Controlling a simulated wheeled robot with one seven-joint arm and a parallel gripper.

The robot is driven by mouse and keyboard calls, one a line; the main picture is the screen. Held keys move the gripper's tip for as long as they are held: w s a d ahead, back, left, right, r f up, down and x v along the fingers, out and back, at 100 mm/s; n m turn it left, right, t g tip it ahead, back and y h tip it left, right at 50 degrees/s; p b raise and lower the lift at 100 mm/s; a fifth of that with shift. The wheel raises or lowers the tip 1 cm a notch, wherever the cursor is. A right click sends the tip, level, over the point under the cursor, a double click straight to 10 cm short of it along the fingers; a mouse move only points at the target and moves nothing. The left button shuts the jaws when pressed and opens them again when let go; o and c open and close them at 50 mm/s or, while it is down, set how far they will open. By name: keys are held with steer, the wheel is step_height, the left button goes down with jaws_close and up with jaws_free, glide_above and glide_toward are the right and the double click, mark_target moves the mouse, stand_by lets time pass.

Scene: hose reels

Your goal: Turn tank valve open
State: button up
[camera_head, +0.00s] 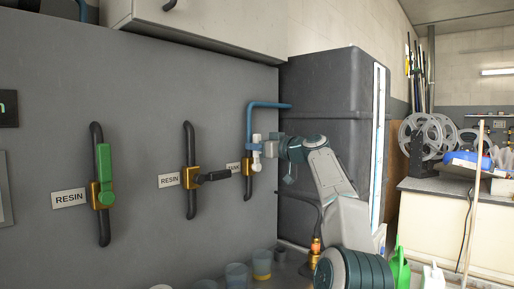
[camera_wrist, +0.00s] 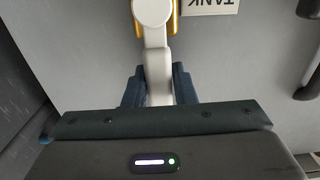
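The tank valve has a white handle (camera_head: 257,153) on a gold body (camera_head: 247,165), on a pipe on the grey wall panel. The handle points up along the pipe in the head view. In the upside-down wrist view, the white handle (camera_wrist: 155,60) runs from its round pivot into my gripper (camera_wrist: 160,92). The dark blue fingers lie close on both sides of the handle and look shut on it. My gripper (camera_head: 258,138) reaches the handle from the right in the head view. The TANK label (camera_wrist: 208,5) shows upside down beside the valve in the wrist view.
To the left are a resin valve with a black handle (camera_head: 214,176) pointing right and one with a green handle (camera_head: 104,174) pointing up. A large dark tank (camera_head: 325,95) stands right of the panel. Several cups (camera_head: 237,274) stand below the valves.

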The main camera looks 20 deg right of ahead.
steer(key=o, duration=0.3)
steer(key=b+v, duration=0.4)
steer(key=v, duration=0.9)
steer(key=shift+s+d, duration=0.2)
steer(key=shift+s, duration=0.2)
steer(key=shift+a, duration=0.1)
